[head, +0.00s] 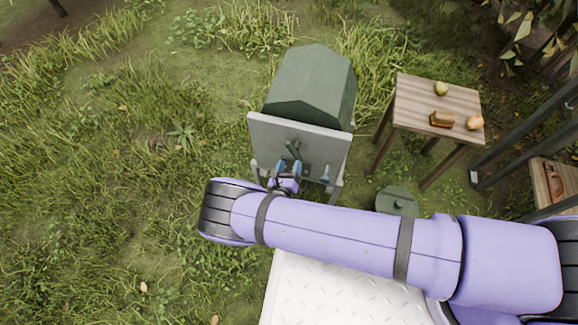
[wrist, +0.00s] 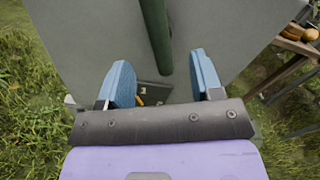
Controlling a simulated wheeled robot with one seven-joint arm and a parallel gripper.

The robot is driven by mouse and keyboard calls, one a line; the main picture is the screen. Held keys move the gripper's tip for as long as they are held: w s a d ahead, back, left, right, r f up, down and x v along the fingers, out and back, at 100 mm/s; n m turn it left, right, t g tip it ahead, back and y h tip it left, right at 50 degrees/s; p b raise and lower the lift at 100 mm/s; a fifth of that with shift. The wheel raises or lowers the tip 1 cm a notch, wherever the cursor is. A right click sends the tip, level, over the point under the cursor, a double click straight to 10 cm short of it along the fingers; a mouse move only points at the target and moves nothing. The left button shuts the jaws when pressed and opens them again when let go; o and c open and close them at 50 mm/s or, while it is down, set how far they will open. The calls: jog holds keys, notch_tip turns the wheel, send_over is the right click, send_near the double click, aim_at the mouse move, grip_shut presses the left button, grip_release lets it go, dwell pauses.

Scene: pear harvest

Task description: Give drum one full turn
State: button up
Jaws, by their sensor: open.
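The drum (head: 312,82) is a dark green, many-sided barrel behind a pale grey upright panel (head: 262,128). A green bar like a crank handle (head: 293,149) sits on the panel's front. My gripper (head: 287,167) is in front of the panel, just below this bar. In the wrist view my gripper (wrist: 164,82) is open with blue fingers apart. The green bar (wrist: 155,35) runs down from the top edge, and its lower end lies between the finger lines, near the tips. I cannot tell whether either finger touches it.
A small grey lever-like part (head: 325,173) is on the panel's lower right. A wooden table (head: 410,100) with a pear (head: 442,88), a brown block (head: 442,119) and a yellow-orange fruit (head: 475,122) stands right. A green round lid (head: 397,201) is below it. Open grass lies left.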

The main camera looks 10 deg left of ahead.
aim_at(293, 154)
jog(key=shift+w+d, duration=0.15)
jog(key=shift+w, duration=1.4)
jog(key=shift+w+d, duration=0.1)
jog(key=shift+w, duration=1.45)
jog(key=c, duration=1.1)
jog(key=shift+o, duration=0.2)
jog(key=m, duration=0.5)
jog(key=shift+m, duration=0.4)
